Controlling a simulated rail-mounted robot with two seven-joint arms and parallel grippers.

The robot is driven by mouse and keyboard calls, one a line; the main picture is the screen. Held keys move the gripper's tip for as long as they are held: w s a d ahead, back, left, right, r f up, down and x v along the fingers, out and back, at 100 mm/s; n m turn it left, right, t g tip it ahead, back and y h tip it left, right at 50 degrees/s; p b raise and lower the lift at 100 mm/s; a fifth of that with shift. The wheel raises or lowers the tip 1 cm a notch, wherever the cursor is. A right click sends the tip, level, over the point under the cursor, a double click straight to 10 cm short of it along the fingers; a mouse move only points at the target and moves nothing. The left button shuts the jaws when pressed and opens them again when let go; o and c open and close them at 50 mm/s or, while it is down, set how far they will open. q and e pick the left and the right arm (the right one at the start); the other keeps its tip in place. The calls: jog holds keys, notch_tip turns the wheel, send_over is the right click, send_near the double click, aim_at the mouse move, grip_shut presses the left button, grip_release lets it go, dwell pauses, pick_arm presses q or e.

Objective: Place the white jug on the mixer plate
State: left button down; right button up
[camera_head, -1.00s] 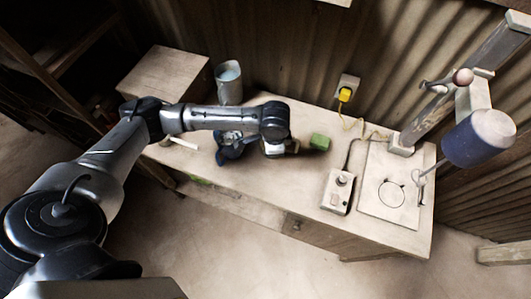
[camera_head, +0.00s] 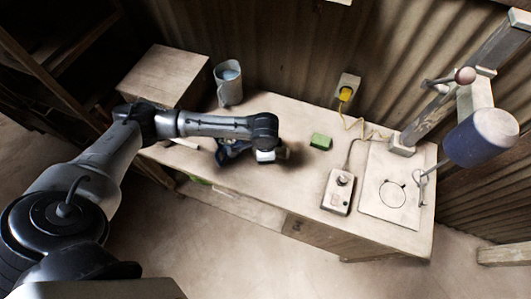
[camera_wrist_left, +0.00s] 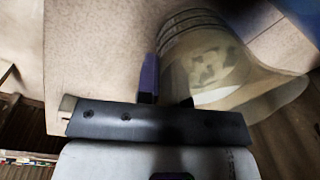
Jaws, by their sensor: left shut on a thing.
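The pale jug (camera_wrist_left: 205,60) fills the upper middle of the left wrist view, ridged near its top, with speckled marks and a wide projecting part on the right. My left gripper (camera_wrist_left: 168,90) is shut on its near edge; which part is pinched is unclear. In the head view, my left gripper (camera_head: 245,152) is low over the left-middle of the bench, and my arm hides most of what it holds. The mixer plate (camera_head: 375,203) is a pale square with a circle marked on it, at the bench's right end. My right gripper is not in view.
A grey cylindrical container (camera_head: 229,90) with something blue inside stands at the back left by a wooden box (camera_head: 165,75). A green block (camera_head: 320,142) and a control box (camera_head: 339,192) lie between gripper and plate. The mixer's blue motor (camera_head: 478,138) overhangs the right end.

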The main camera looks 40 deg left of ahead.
pick_arm(q)
jog(key=c, duration=1.6)
grip_release()
jog(key=shift+f, duration=0.15)
jog(key=shift+c, duration=0.2)
jog(key=o, duration=0.4)
